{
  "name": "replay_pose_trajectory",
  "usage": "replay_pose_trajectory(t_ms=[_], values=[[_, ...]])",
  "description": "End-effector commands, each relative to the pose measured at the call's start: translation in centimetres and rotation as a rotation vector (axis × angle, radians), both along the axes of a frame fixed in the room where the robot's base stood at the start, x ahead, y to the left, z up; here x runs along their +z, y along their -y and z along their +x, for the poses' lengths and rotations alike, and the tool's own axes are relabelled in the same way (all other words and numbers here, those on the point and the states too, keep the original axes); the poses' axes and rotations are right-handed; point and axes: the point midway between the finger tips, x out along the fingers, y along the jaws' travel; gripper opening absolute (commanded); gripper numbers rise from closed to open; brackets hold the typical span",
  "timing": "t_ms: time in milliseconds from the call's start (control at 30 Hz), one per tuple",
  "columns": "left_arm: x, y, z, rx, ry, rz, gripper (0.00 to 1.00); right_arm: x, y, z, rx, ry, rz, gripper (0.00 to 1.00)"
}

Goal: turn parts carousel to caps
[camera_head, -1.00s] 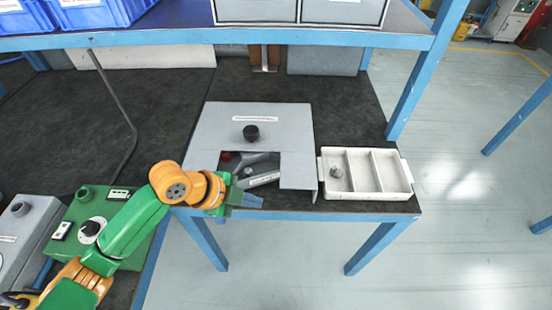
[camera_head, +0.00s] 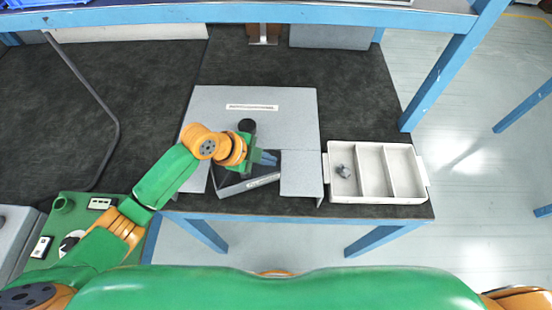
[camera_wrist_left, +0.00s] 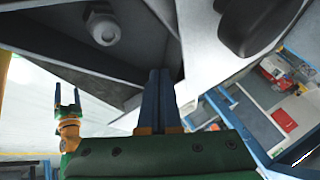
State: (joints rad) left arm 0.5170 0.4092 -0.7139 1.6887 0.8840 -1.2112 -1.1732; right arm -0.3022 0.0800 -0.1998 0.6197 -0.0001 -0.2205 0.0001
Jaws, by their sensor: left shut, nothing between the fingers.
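The parts carousel is under a grey cover (camera_head: 215,105) with a black knob (camera_head: 247,126) and a cut-out at its front. A grey compartment with a white label (camera_head: 263,180) shows in the cut-out; the label is too small to read. My left gripper (camera_head: 270,158) is over the cut-out, pointing right, shut and empty. Its fingers (camera_wrist_left: 159,85) show in the left wrist view between grey walls, with the knob (camera_wrist_left: 255,25) at upper right and a grey hex part (camera_wrist_left: 103,25) at upper left. Contact is unclear. My right gripper (camera_wrist_left: 67,92) shows there with its fingers apart.
A white tray (camera_head: 426,180) with three compartments stands right of the carousel, a small grey part (camera_head: 344,171) in its left one. A green box (camera_head: 75,208) with a dial stands at lower left. A blue shelf beam (camera_head: 230,13) crosses above.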

Motion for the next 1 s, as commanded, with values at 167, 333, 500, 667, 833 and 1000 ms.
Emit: replay_pose_trajectory(t_ms=[167,333,500,667,833,1000], values=[[-2.2,1.5,0.7,0.001,-0.002,-0.001,0.00,-0.3,0.0,0.0,0.000,0.000,-0.001,0.74],[-2.9,1.9,1.0,0.000,-0.001,0.000,0.00,-0.3,0.0,0.1,0.000,0.001,-0.001,0.74],[-2.9,2.0,1.0,0.000,0.001,0.001,0.00,-0.3,0.0,0.1,0.001,0.001,-0.001,0.74],[-2.7,2.1,1.2,0.024,0.000,0.001,0.00,0.1,0.0,0.1,0.001,0.002,-0.001,0.74],[-2.7,2.7,2.0,0.129,0.000,-0.001,0.00,0.9,0.0,0.1,0.001,0.003,0.000,0.74],[-2.9,2.7,2.0,0.132,0.001,-0.001,0.00,0.7,0.0,0.2,0.000,0.003,0.000,0.74]])
